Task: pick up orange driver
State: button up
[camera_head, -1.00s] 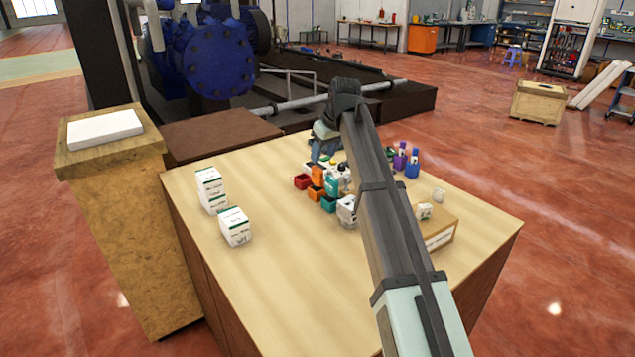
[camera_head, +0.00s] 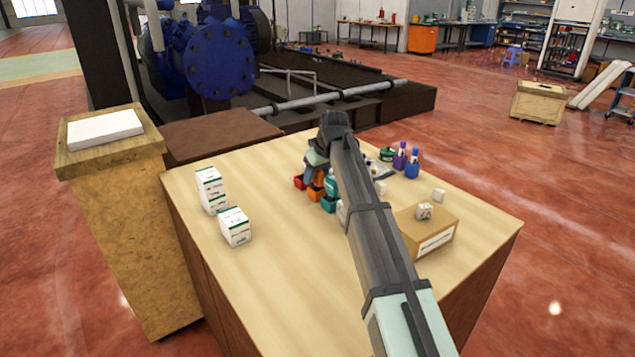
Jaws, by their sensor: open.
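Orange pieces (camera_head: 318,180) show in a small cluster of coloured bins near the back middle of the wooden table. They are too small and partly covered for me to tell which is the orange driver. My gripper (camera_head: 308,176) is open and points down over the left side of this cluster, close to the orange pieces. My arm reaches in from the front right and hides part of the cluster. I cannot tell whether the fingers touch anything.
A red bin (camera_head: 299,182) and a teal bin (camera_head: 328,204) flank the orange pieces. Purple (camera_head: 400,158) and blue (camera_head: 412,165) bottles stand to the right. A cardboard box (camera_head: 437,226) is at the right, and white cartons (camera_head: 235,228) stand left. The table's front left is clear.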

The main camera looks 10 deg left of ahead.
grip_shut()
dwell(0.5)
